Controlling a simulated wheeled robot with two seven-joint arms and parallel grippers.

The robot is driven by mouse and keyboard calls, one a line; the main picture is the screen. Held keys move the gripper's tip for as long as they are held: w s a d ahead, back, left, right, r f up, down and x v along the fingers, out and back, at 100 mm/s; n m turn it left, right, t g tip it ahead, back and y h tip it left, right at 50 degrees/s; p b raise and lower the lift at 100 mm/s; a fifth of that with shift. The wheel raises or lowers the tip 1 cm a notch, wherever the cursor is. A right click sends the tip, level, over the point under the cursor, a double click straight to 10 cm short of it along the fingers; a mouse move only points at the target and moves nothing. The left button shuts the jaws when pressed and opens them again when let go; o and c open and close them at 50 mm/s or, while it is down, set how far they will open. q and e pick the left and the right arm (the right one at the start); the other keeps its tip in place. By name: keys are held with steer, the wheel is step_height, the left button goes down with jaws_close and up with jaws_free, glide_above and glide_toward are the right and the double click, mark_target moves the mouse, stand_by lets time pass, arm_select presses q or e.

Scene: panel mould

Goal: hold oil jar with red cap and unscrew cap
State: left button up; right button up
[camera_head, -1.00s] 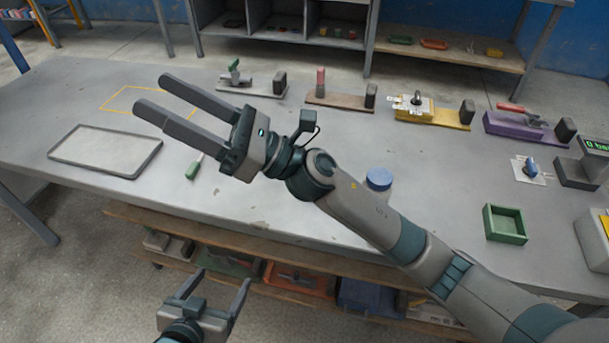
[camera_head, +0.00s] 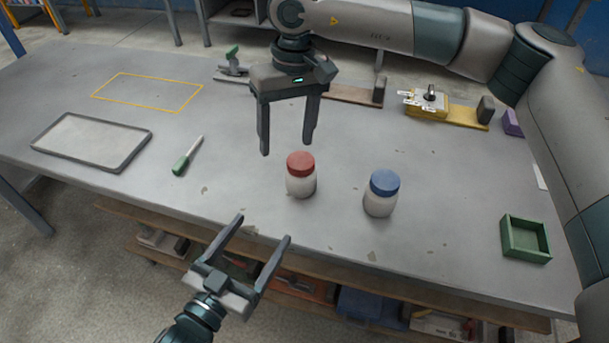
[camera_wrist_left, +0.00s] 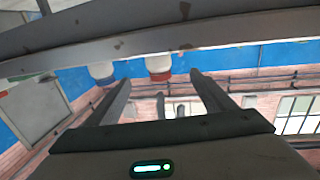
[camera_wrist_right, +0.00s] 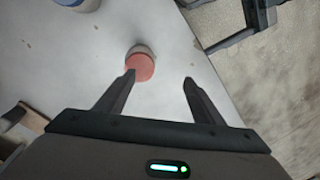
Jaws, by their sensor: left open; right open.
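The oil jar with the red cap (camera_head: 301,176) stands upright on the table, a pale body under a red lid. My right gripper (camera_head: 286,148) is open and empty above and behind it, fingers pointing down. In the right wrist view the red cap (camera_wrist_right: 140,66) shows just beyond the left fingertip. My left gripper (camera_head: 265,228) is open and empty, low in front of the table's front edge, fingers pointing up toward the jar. In the left wrist view the jar (camera_wrist_left: 158,66) appears upside down beyond the fingers.
A similar jar with a blue cap (camera_head: 381,193) stands to the right of the red-capped one. A green open box (camera_head: 526,258) is at the right. A grey tray (camera_head: 60,157) and a green-handled tool (camera_head: 187,157) lie at the left. Fixtures line the back. The table's front edge lies between my left gripper and the jars.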

mark_target(294, 186)
arm_select(q)
steer(key=shift+w+d+r, duration=0.1)
steer(key=shift+d+r, duration=0.05)
steer(key=shift+d, duration=0.1)
arm_select(e)
steer(key=w+d, duration=0.1)
steer(key=w+d+r+h, duration=0.1)
steer(key=shift+d+t, duration=0.3)
steer(key=shift+d, duration=0.05)
arm_select(q)
steer(key=shift+w, duration=0.15)
steer(key=shift+w+d, duration=0.3)
steer(key=shift+w, duration=0.2)
arm_select(e)
steer(key=shift+s, duration=0.1)
arm_select(q)
steer(key=x, duration=1.6)
steer(key=shift+s+d+r, duration=0.15)
steer(key=shift+r, duration=0.05)
arm_select(e)
steer(key=shift+a, duration=0.1)
arm_select(q)
jaws_close()
